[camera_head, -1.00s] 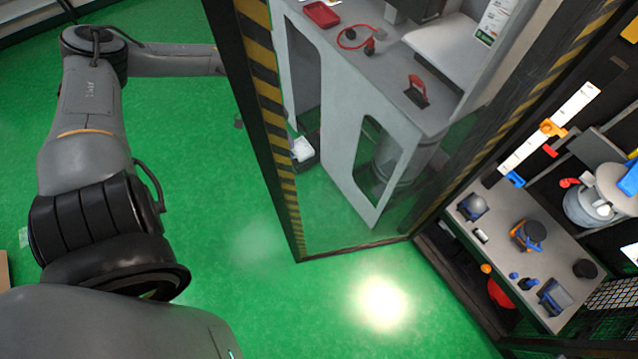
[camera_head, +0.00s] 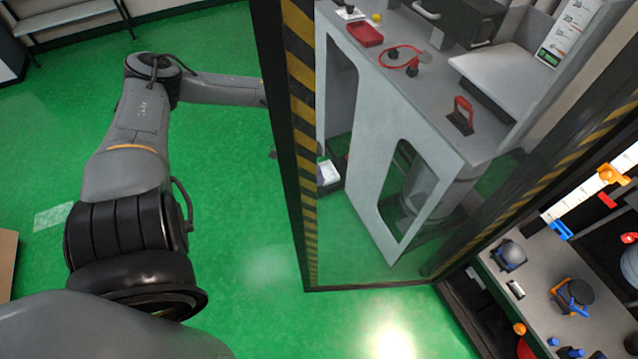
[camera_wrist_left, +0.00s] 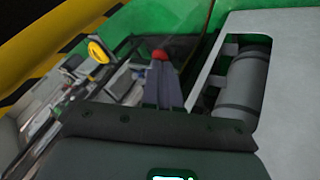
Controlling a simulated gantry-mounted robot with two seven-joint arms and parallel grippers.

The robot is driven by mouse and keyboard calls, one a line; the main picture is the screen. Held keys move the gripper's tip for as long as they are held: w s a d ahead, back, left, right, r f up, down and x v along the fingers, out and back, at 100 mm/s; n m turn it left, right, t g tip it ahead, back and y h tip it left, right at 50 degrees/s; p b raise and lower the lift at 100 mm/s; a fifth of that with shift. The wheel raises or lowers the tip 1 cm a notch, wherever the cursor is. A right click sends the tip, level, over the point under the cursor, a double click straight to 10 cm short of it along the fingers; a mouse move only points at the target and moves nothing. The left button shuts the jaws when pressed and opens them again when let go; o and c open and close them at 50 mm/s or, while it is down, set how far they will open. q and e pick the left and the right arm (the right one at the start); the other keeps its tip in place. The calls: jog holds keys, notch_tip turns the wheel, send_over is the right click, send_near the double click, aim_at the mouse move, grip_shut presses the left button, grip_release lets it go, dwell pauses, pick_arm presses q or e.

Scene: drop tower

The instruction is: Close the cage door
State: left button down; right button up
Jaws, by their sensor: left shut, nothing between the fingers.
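The cage door (camera_head: 300,90) is a clear panel in a black frame with yellow-black stripes. It stands open, swung out over the green floor, with a grey bench showing through it. My left arm reaches from the left towards the door's free edge. Only a small dark part of my left gripper (camera_head: 272,154) shows, just left of that edge; I cannot tell from here if it touches. In the left wrist view the left gripper's fingers (camera_wrist_left: 163,85) are together and empty, with a red object showing beyond their tips. My right gripper is out of view.
The cage interior at right holds a shelf (camera_head: 535,290) with several small devices and a white scale with coloured clamps. The grey bench (camera_head: 400,90) stands behind the panel. A brown box (camera_head: 8,265) is at the left edge. Green floor is clear left of the door.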

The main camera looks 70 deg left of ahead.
pick_arm(q)
jog(key=d+f, duration=0.6)
jog(key=d, duration=0.2)
jog(key=shift+d+f, duration=0.25)
jog(key=shift+f, duration=0.05)
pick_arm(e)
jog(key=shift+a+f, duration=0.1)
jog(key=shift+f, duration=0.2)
pick_arm(q)
jog(key=shift+w, duration=0.1)
